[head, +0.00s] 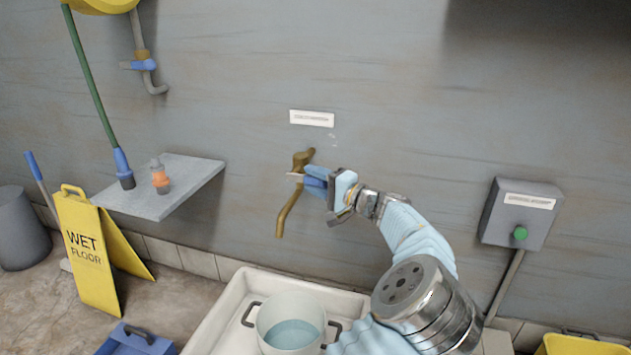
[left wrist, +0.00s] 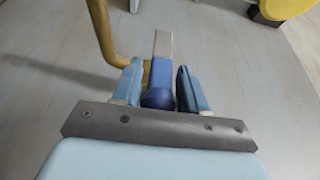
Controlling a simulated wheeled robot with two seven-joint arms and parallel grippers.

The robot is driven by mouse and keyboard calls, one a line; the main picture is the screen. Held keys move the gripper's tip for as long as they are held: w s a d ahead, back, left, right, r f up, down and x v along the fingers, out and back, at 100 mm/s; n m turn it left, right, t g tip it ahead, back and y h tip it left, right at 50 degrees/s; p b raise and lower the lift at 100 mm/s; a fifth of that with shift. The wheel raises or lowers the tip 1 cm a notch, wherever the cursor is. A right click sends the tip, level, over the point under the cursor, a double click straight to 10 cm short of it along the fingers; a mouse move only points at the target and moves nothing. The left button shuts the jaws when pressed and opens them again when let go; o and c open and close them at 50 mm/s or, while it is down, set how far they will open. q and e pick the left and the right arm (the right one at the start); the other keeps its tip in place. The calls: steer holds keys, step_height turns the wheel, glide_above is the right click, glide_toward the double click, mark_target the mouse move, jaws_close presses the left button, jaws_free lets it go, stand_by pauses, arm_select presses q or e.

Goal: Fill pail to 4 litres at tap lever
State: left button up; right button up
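The brass tap (head: 290,208) is on the grey wall, its spout curving down; it also shows in the left wrist view (left wrist: 104,38). Its lever has a blue grip and a pale metal end (left wrist: 162,48). My left gripper (head: 318,180) is at the tap; in the left wrist view its two blue fingers (left wrist: 158,88) lie on either side of the blue grip, seemingly touching it. The white pail (head: 290,312) stands upright in the sink below the spout, with blue water in it. No stream shows between spout and pail. Level marks cannot be read. My right gripper is out of view.
The white sink (head: 232,300) surrounds the pail. A wall shelf (head: 185,180) holds an orange-and-grey bottle (head: 160,177). A yellow wet-floor sign (head: 88,250) and a blue box (head: 135,340) are at left. A grey box with a green button (head: 520,215) is at right.

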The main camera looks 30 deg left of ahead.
mark_target(306, 175)
arm_select(q)
jaws_close()
steer(key=shift+r, duration=0.1)
steer(key=r+h+p, duration=0.1)
steer(key=h+p, duration=0.1)
steer(key=shift+a+r+n+p, duration=0.1)
steer(key=shift+r+n+p, duration=0.2)
steer(key=shift+n+p, duration=0.1)
steer(key=r+h+p, duration=0.1)
steer(key=r+n+h+p, duration=0.1)
steer(key=h+p, duration=0.1)
steer(key=shift+s+a, duration=0.1)
steer(key=shift+a, duration=0.25)
steer(key=shift+s+a+r+n+h+p, duration=0.1)
steer(key=shift+a+r+n+h+p, duration=0.1)
steer(key=shift+h+p, duration=0.35)
steer(key=shift+a+r+n+h+p, duration=0.1)
steer(key=shift+a+r+h+p, duration=0.1)
steer(key=shift+h+p, duration=0.35)
steer(key=shift+s+a+r+h+p, duration=0.1)
steer(key=shift+a+r+h+p, duration=0.15)
steer(key=shift+h+p, duration=0.5)
steer(key=shift+h, duration=0.25)
steer(key=shift+a+f, duration=0.1)
